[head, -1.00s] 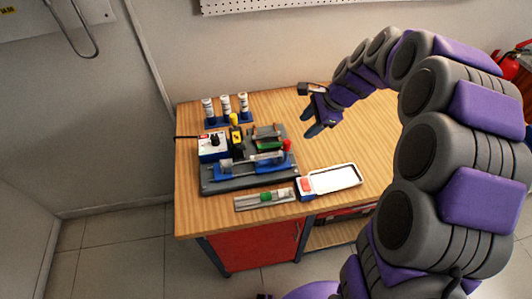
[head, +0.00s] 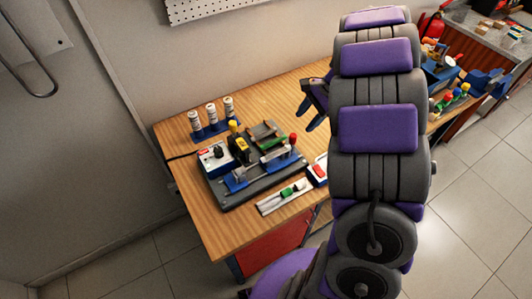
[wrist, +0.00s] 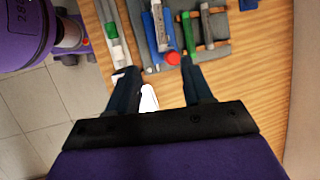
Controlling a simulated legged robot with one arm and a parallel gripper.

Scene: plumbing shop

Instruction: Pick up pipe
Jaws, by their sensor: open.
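In the head view a light grey pipe (head: 272,156) lies along blue supports on a dark grey base plate (head: 243,197) on the wooden workbench (head: 193,200). In the wrist view the pipe (wrist: 159,26) shows at the top, beside a blue part and near a red knob (wrist: 172,58). My gripper (wrist: 162,88) is open and empty, its two dark fingers spread above the bench. In the head view my gripper (head: 308,108) is behind the fixture and to its right, apart from the pipe. My arm hides part of the bench.
Several white cylinders stand in a blue rack (head: 213,130) at the back left. A white and red box (head: 230,155) and a yellow-black tool (head: 239,146) sit by the fixture. A narrow tray (head: 285,197) with a green-marked piece lies in front.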

